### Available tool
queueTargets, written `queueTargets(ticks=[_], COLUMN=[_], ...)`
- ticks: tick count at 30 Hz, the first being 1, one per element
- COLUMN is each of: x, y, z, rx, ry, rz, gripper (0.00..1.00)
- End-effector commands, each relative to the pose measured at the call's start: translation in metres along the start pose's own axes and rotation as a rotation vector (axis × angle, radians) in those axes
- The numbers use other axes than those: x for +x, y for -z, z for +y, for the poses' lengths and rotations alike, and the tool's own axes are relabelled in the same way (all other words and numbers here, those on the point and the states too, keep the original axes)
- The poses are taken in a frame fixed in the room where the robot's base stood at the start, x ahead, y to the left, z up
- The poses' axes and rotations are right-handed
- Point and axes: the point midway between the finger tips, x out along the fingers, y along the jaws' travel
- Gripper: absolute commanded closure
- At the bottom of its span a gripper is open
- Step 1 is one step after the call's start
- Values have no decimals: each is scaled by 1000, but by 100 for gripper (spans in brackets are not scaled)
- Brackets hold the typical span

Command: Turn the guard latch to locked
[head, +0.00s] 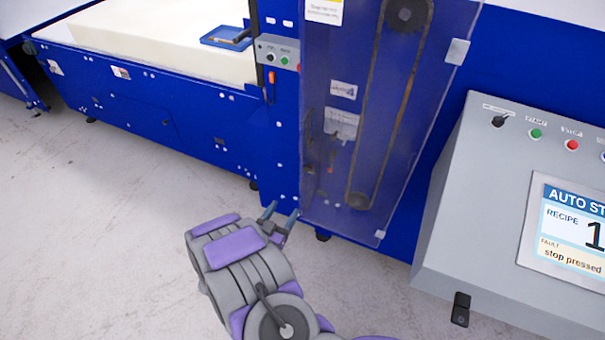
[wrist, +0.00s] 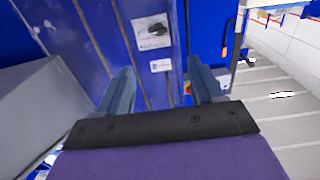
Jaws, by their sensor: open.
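The clear guard (head: 335,100) covers a belt on two dark pulleys on the blue machine and appears closed. Two small light-grey fittings, an upper one (head: 458,51) and a lower one (head: 381,234), sit at its right edge. I cannot tell whether either is the guard latch or how the latch is turned. My gripper (head: 281,212) is open and empty, low by the guard's lower left corner. In the wrist view the open fingers point toward the guard panel (wrist: 85,40), with a small red and yellow part (wrist: 187,88) partly behind the right finger.
A grey control console (head: 460,190) stands at right, with buttons and a screen (head: 570,225) reading "stop pressed". A foam block (head: 150,40) lies on the blue machine bed at left. An orange-handled item (head: 271,88) hangs left of the guard. The floor (head: 110,220) at left is clear.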

Motion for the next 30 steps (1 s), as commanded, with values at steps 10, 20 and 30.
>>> queueTargets(ticks=[10,20,30], x=[50,110,160], y=[-1,-3,-2], z=[0,1,0], rx=[1,-1,0], ry=[-5,-4,-2], rz=[0,-3,-3], gripper=[34,34,34])
